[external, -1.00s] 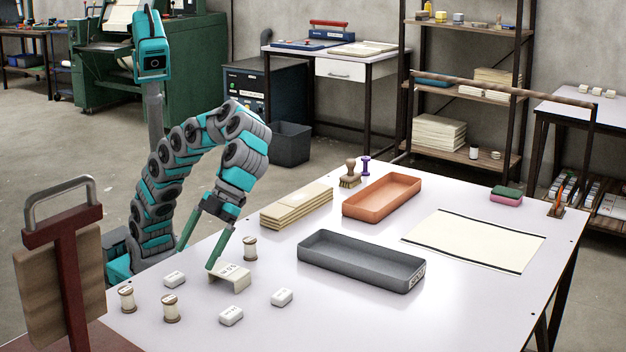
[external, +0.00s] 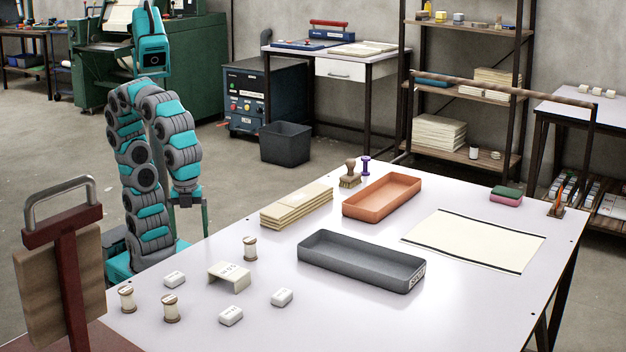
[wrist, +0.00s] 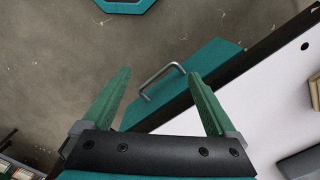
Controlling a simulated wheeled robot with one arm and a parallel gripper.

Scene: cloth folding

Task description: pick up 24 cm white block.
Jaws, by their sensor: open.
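Several small white blocks with dark markings lie on the table: one at the left (external: 174,279), one at the front (external: 231,316) and one to the right (external: 281,297). Their markings are too small to read, so I cannot tell which is 24 cm. A cream bent piece (external: 229,276) with dark lettering stands among them. My gripper (external: 190,218) is beyond the table's rear left edge, pointing down, away from the blocks. The wrist view shows its green fingers (wrist: 159,75) spread and empty, over the floor and my base. No white block shows there.
Thread spools (external: 250,249) stand around the blocks. A grey tray (external: 360,262), an orange tray (external: 382,196) and a stack of boards (external: 297,206) lie to the right. A wooden board on a red stand (external: 62,280) rises at the left front. The table's front right is clear.

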